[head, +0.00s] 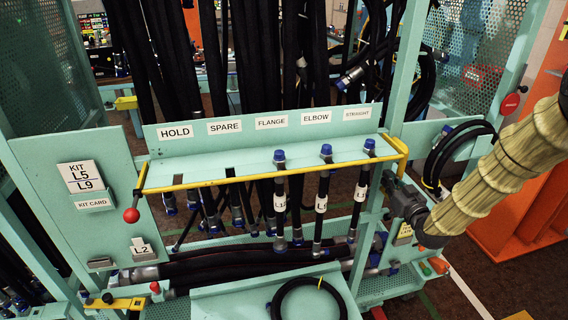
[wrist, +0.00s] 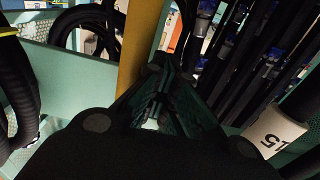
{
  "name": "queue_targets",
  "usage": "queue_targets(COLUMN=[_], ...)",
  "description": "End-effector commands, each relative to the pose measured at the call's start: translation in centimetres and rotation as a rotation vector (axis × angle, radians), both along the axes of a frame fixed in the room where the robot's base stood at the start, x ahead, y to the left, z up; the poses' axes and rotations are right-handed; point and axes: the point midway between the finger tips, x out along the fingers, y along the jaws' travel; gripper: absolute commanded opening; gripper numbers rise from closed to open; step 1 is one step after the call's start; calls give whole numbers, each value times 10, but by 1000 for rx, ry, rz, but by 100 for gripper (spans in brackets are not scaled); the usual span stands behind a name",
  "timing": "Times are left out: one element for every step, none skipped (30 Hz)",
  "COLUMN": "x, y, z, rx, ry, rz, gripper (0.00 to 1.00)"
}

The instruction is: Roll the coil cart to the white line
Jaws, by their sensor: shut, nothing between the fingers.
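A teal unit (head: 225,295) with a black hose coil (head: 308,300) tied in yellow stands low at the front in the head view. It may be the coil cart, but its lower part and any wheels are out of frame. A white line (head: 466,292) runs across the brown floor at the lower right. My gripper (head: 397,190) is at the right end of the teal hose rack, beside its upright and yellow rail, above and right of the teal unit. In the wrist view, its dark fingers (wrist: 157,103) are together with nothing between them.
The hose rack (head: 262,157) carries a yellow rail (head: 270,178) with a red knob (head: 131,215) and several hanging hoses. Another coil (head: 462,150) hangs on its right panel. An orange cabinet (head: 520,215) stands at right. Open floor shows beside the white line.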

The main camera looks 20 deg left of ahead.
Motion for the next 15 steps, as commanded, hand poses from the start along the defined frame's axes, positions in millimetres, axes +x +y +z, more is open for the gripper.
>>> queue_targets(x=[3,4,4,5,5,6,6,6,7,8,8,9,9,10,11], y=[-4,-4,-5,-5,-5,-5,-5,-5,-6,-6,-7,-7,-8,-9,-10], z=[2,2,2,2,2,1,1,1,1,1,1,1,1,1,0], rx=[1,1,0,1,0,0,1,1,1,1,1,1,1,1,1], ry=[-4,-4,-4,-3,-2,-2,-2,-2,-2,-2,-2,-2,-2,-2,-2], rz=[-5,-4,-3,-2,-2,0,1,2,3,3,4,4,4,5,5], gripper=[0,0,0,0,0,0,0,0,0,0,0,0,0,0,0])
